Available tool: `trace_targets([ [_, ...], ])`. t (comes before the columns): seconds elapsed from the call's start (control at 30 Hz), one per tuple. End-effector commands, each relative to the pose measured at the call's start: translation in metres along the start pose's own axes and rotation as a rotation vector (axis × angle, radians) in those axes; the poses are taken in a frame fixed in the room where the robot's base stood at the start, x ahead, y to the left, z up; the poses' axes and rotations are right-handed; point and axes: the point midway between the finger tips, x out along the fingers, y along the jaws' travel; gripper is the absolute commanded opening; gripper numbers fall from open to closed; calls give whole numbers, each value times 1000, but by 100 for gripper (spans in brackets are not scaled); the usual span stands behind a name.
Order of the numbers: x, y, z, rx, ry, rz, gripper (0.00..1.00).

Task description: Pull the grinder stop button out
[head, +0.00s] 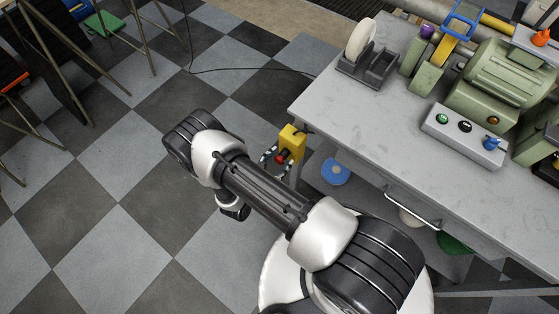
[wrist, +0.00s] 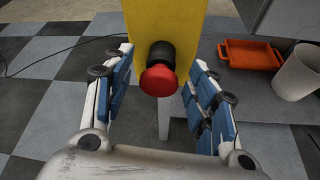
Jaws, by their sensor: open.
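The stop button is a red mushroom head (wrist: 158,80) on a black collar, set in the face of a yellow box (wrist: 172,18). In the head view the red button (head: 280,157) and yellow box (head: 292,141) sit at the bench's near left corner. My gripper (wrist: 162,82) is open, its blue-padded fingers standing left and right of the red head with gaps on both sides. I cannot tell how deep the fingertips reach.
The grey bench (head: 345,115) carries a green grinder (head: 500,75) and a grey control box (head: 464,134) with several buttons. An orange tray (wrist: 250,54) and a white cup (wrist: 296,72) are on the shelf below. A black cable (head: 240,69) crosses the floor.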

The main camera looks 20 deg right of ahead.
Motion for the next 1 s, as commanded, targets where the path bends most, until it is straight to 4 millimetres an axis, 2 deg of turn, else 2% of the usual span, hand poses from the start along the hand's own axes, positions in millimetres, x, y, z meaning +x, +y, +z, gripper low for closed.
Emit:
trace_targets([
  [0.13,9,0,0,1,-1,0,52],
  [0.4,10,0,0,0,-1,1,52],
  [1.0,10,0,0,0,0,1,13],
])
